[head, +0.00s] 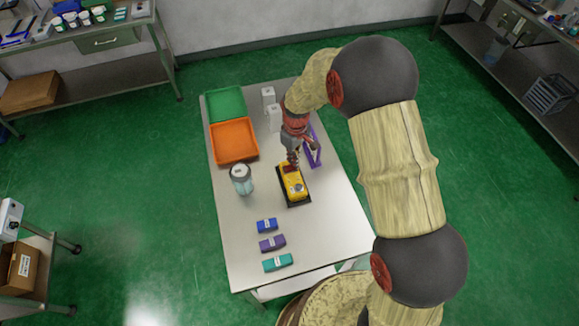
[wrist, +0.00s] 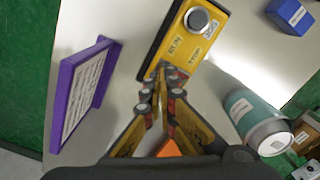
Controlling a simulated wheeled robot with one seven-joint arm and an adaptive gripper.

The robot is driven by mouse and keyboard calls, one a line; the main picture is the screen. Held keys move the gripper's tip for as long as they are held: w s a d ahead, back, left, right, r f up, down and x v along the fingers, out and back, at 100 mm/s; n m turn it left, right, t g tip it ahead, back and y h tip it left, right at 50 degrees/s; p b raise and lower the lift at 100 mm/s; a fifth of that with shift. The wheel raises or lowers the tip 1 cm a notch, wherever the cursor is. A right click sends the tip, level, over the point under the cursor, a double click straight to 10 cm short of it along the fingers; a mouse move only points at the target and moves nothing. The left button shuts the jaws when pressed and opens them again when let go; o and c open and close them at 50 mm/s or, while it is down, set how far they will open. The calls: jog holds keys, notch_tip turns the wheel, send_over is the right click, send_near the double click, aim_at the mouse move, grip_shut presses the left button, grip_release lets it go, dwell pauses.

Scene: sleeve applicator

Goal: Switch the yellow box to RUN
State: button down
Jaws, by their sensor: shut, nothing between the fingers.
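The yellow box (head: 292,184) lies on a dark base near the middle of the table. In the wrist view the yellow box (wrist: 183,48) shows a round grey knob (wrist: 198,20) and two printed labels, apparently RUN and STOP. My gripper (head: 293,164) is over the far end of the box. In the wrist view my gripper (wrist: 160,85) is shut and empty, its fingertips by the label end of the box. Whether they touch it I cannot tell. The fingertips hide part of that end, and I cannot make out the switch's position.
Orange (head: 234,141) and green (head: 224,103) trays and white blocks (head: 274,117) are behind. Blue (head: 267,226), purple (head: 272,243) and teal (head: 278,262) packets lie in front. The right front tabletop is clear.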

jog(key=shift+f+b, duration=0.3)
jog(key=shift+f, duration=0.3)
jog(key=shift+r, duration=0.15)
jog(key=shift+r+p, duration=2.15)
jog(key=shift+r, duration=1.3)
